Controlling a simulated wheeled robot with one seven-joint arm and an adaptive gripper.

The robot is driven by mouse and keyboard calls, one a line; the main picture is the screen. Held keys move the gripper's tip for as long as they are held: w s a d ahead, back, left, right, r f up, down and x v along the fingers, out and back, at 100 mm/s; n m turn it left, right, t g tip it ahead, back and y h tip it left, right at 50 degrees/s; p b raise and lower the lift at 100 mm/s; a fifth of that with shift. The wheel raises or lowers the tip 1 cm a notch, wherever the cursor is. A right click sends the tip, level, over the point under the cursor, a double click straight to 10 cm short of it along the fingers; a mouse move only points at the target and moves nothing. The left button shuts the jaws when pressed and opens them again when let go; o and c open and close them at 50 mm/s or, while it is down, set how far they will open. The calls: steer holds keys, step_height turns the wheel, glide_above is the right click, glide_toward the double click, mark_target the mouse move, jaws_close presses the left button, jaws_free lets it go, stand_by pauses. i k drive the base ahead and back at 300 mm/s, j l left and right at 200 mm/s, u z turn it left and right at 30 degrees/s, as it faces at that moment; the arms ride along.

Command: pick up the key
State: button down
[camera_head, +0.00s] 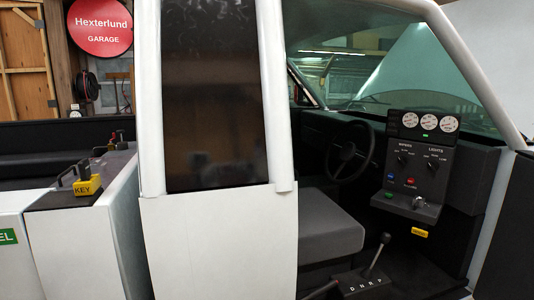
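A yellow block labelled KEY (86,188) sits at the left, on the dark top of a white-sided cabinet or side panel (72,204) of the pickup. A black, handle-like part (68,175) rises next to the block; I cannot tell whether it belongs to the key. My gripper is not in view.
A white pillar and door panel (215,235) with a dark window stand just right of the key. The cab beyond holds a steering wheel (350,155), a grey seat (328,226), a dashboard panel (420,165) and a gear lever (378,252). More black parts (116,140) stand behind the key.

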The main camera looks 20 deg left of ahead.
mark_target(85, 167)
steer(key=j+u, duration=0.25)
steer(key=i+j+u, duration=0.15)
steer(key=j+u, duration=0.15)
steer(key=i+j+u, duration=0.25)
steer(key=k+j+u, duration=0.1)
steer(key=u, duration=0.85)
steer(key=z, duration=2.1)
steer(key=u, duration=1.95)
